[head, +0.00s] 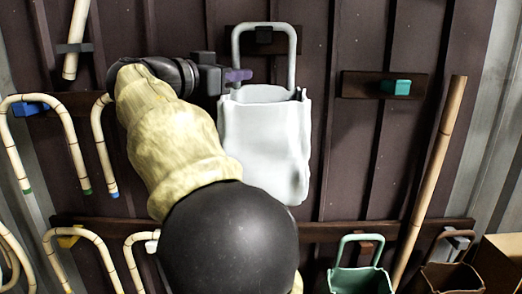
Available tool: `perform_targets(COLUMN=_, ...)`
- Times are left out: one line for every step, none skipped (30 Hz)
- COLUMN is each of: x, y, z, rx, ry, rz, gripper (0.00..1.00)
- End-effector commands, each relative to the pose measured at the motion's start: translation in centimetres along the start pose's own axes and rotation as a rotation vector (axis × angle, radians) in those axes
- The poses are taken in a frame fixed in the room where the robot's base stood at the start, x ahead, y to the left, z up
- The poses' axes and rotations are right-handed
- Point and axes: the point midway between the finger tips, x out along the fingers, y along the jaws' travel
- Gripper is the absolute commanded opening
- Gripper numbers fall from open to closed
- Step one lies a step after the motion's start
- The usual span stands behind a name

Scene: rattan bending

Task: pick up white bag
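The white bag (266,147) hangs by its tall pale handle (263,30) from a dark peg on the brown wall, at the top middle of the head view. My gripper (238,77) is at the left of the bag, just above its upper left rim and beside the left side of the handle. Its purple fingertips point right toward the handle. The fingers look close together, but I cannot tell whether there is a gap between them or whether they touch the handle. My arm covers part of the bag's lower left side.
A teal peg (396,87) on a dark board is at the right. A bamboo pole (430,180) leans at the right. A green bag (360,272) and a brown bag (451,274) hang low right. Several bent rattan canes (66,137) hang at the left.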

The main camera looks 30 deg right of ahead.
Motion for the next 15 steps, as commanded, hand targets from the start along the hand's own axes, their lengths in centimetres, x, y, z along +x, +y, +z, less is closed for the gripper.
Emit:
perform_targets(x=-0.01, y=0.0, z=0.02, rx=0.0, ry=0.0, rz=-0.001, gripper=0.0)
perform_targets(x=0.0, y=0.03, z=-0.02, rx=0.0, ry=0.0, rz=0.0, gripper=0.0)
perform_targets(x=0.01, y=0.05, z=-0.02, rx=0.0, ry=0.001, rz=0.001, gripper=0.0)
perform_targets(x=0.02, y=0.06, z=-0.02, rx=0.0, ry=0.001, rz=0.001, gripper=0.0)
perform_targets(x=0.02, y=0.07, z=-0.02, rx=0.0, ry=0.001, rz=0.002, gripper=0.0)
perform_targets(x=0.03, y=0.07, z=-0.02, rx=0.001, ry=0.001, rz=0.002, gripper=0.0)
perform_targets(x=0.03, y=0.08, z=-0.02, rx=0.001, ry=0.001, rz=0.003, gripper=0.0)
perform_targets(x=0.03, y=0.08, z=-0.02, rx=0.001, ry=0.002, rz=0.003, gripper=0.0)
perform_targets(x=0.01, y=0.1, z=-0.03, rx=0.001, ry=0.002, rz=0.003, gripper=0.0)
perform_targets(x=-0.02, y=0.12, z=-0.04, rx=0.001, ry=0.002, rz=0.003, gripper=0.0)
perform_targets(x=-0.05, y=0.14, z=-0.07, rx=0.002, ry=0.002, rz=0.003, gripper=0.0)
perform_targets(x=-0.12, y=0.19, z=-0.13, rx=0.002, ry=0.002, rz=0.003, gripper=0.0)
perform_targets(x=-0.19, y=0.24, z=-0.18, rx=0.003, ry=0.002, rz=0.002, gripper=0.0)
perform_targets(x=-0.27, y=0.3, z=-0.24, rx=0.003, ry=0.002, rz=0.002, gripper=0.0)
perform_targets(x=-0.41, y=0.41, z=-0.38, rx=0.004, ry=0.002, rz=0.002, gripper=0.0)
